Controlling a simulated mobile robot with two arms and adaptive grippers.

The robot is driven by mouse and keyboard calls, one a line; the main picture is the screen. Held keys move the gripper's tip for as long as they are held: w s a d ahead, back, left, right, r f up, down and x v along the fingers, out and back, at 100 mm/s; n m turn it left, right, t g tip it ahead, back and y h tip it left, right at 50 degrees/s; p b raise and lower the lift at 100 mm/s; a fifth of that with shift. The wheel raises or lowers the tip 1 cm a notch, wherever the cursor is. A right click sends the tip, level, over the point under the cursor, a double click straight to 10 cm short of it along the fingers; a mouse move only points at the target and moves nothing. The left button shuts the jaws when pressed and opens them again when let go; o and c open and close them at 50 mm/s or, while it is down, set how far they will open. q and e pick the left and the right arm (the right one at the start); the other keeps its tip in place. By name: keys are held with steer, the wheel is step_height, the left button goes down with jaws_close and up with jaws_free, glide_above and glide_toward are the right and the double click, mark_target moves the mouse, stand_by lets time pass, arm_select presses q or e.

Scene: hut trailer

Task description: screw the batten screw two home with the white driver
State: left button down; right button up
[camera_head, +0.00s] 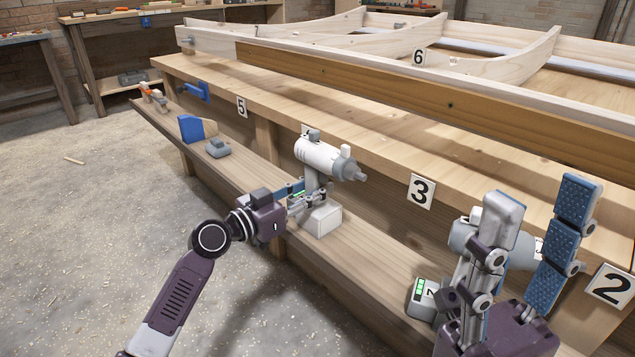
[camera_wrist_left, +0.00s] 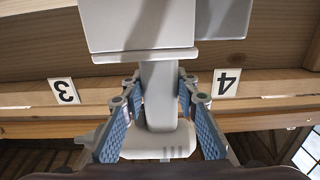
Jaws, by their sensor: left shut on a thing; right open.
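The white driver (camera_head: 318,153) stands upright over the low shelf in front of the bench, its chuck pointing right. My left gripper (camera_head: 312,193) is shut on its handle. In the left wrist view the handle (camera_wrist_left: 158,95) sits between my blue-padded fingers (camera_wrist_left: 160,115), with the wide grey base (camera_wrist_left: 140,25) beyond them. I cannot tell whether the base (camera_head: 320,220) touches the shelf. My right gripper (camera_head: 538,205) is open and empty at the lower right. A long batten (camera_head: 400,85) lies along the bench. A dark spot (camera_head: 450,105) shows on it; I cannot tell whether it is a screw.
A second, greyer tool (camera_head: 425,295) with green lights is partly hidden behind my right gripper. A blue block (camera_head: 190,128) and a grey item (camera_head: 218,148) lie on the shelf (camera_head: 255,195) to the left. Number plates mark the bench. The ribbed wooden frame (camera_head: 510,68) stands behind the batten.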

arm_select(q)
steer(key=shift+r, duration=0.25)
